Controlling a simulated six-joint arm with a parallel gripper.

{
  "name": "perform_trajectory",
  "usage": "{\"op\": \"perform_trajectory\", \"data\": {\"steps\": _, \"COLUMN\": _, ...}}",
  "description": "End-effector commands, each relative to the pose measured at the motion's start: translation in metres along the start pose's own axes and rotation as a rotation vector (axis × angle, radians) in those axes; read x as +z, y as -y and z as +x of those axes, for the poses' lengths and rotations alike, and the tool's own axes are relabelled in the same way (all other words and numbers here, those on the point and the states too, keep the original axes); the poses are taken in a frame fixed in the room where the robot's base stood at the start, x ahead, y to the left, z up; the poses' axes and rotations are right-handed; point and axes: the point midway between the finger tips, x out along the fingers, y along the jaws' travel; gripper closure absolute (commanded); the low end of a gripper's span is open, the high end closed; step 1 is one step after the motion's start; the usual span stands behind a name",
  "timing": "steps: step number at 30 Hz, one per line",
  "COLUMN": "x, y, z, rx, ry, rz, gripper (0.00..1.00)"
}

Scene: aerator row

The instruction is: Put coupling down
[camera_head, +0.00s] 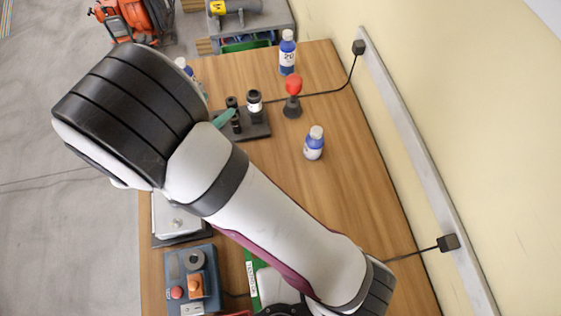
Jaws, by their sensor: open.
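My arm crosses the picture and hides most of my gripper (221,106). Two teal pieces that look like its fingertips show past the arm's edge, apart from each other, beside a dark tray (259,131). Several black fittings stand on this tray. One is a wider black cylinder with a pale band (254,102). Slimmer black pieces, one at the back (232,102) and one in front (236,123), stand close to the teal tips. I cannot tell which fitting is the coupling. I see nothing held between the tips, but the arm covers much of that area.
Another bottle (183,64) is partly hidden at left. A blue-grey control box (193,280) is at the front left. The wooden tabletop (360,190) is clear toward the wall.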

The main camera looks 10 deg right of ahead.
Motion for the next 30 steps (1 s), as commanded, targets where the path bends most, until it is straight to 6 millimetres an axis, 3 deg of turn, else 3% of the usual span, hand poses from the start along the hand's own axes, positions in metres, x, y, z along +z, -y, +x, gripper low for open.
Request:
{"op": "perform_trajectory", "data": {"steps": 3, "x": -0.042, "y": 0.044, "z": 0.004, "rx": -0.292, "ry": 0.259, "rz": 0.196, "gripper": 0.25}}
{"op": "perform_trajectory", "data": {"steps": 5, "x": -0.059, "y": 0.053, "z": -0.013, "rx": -0.452, "ry": 0.423, "rz": 0.219, "gripper": 0.25}}
{"op": "perform_trajectory", "data": {"steps": 6, "x": -0.067, "y": 0.048, "z": -0.030, "rx": -0.535, "ry": 0.530, "rz": 0.198, "gripper": 0.25}}
{"op": "perform_trajectory", "data": {"steps": 8, "x": -0.071, "y": 0.021, "z": -0.058, "rx": -0.611, "ry": 0.686, "rz": 0.126, "gripper": 0.25}}
{"op": "perform_trajectory", "data": {"steps": 10, "x": -0.065, "y": -0.033, "z": -0.087, "rx": -0.606, "ry": 0.852, "rz": 0.007, "gripper": 0.25}}
{"op": "perform_trajectory", "data": {"steps": 12, "x": -0.055, "y": -0.100, "z": -0.109, "rx": -0.512, "ry": 0.986, "rz": -0.103, "gripper": 0.25}}
{"op": "perform_trajectory", "data": {"steps": 15, "x": -0.045, "y": -0.184, "z": -0.131, "rx": -0.317, "ry": 1.113, "rz": -0.193, "gripper": 0.25}}
{"op": "perform_trajectory", "data": {"steps": 18, "x": -0.040, "y": -0.234, "z": -0.146, "rx": -0.167, "ry": 1.174, "rz": -0.220, "gripper": 0.25}}
{"op": "perform_trajectory", "data": {"steps": 21, "x": -0.039, "y": -0.252, "z": -0.152, "rx": -0.106, "ry": 1.196, "rz": -0.226, "gripper": 0.25}}
{"op": "perform_trajectory", "data": {"steps": 30, "x": -0.039, "y": -0.252, "z": -0.152, "rx": -0.104, "ry": 1.199, "rz": -0.229, "gripper": 0.25}}
